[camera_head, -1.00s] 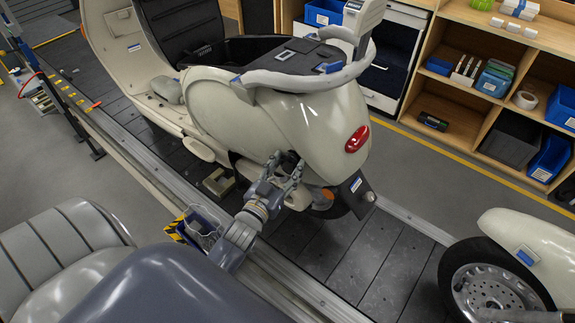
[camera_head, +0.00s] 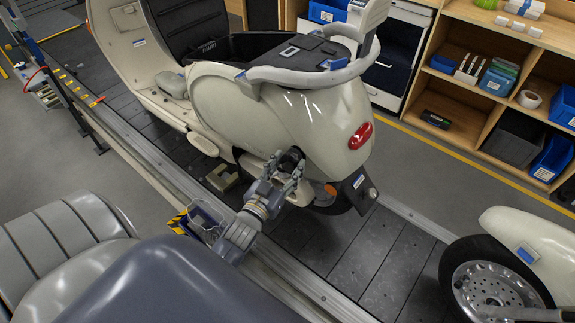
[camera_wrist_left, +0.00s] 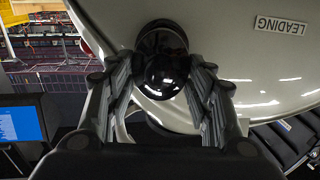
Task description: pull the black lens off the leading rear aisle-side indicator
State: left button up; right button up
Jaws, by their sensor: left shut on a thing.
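The cream scooter (camera_head: 255,115) stands on the slat conveyor with its rear to the right. In the left wrist view, the round glossy black lens (camera_wrist_left: 166,74) of the aisle-side indicator sits against the cream body, in front of a dark round part (camera_wrist_left: 161,38). I cannot tell whether there is a gap between them. My left gripper (camera_head: 290,173) is at the scooter's lower rear side. Its two fingers are shut on the lens from both sides. A label reading LEADING (camera_wrist_left: 280,25) is on the body beside it. My right gripper is not in view.
An orange lamp (camera_head: 330,190) and the rear wheel lie just right of my left gripper. Another cream scooter part with a wheel (camera_head: 495,285) stands at the lower right. Wooden shelves (camera_head: 480,35) with bins line the back. Dark slats (camera_head: 375,265) between the scooters are bare.

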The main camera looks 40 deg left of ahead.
aim_at(288, 165)
pick_arm(q)
jog(key=shift+s, duration=0.6)
dwell(0.7)
jog(key=shift+s+d+r+p, duration=0.1)
jog(key=shift+s+p, duration=0.2)
jog(key=shift+s, duration=0.2)
jog(key=shift+s+d+r+p, duration=0.1)
jog(key=shift+s+p, duration=0.15)
jog(key=shift+s, duration=0.2)
jog(key=shift+f, duration=0.1)
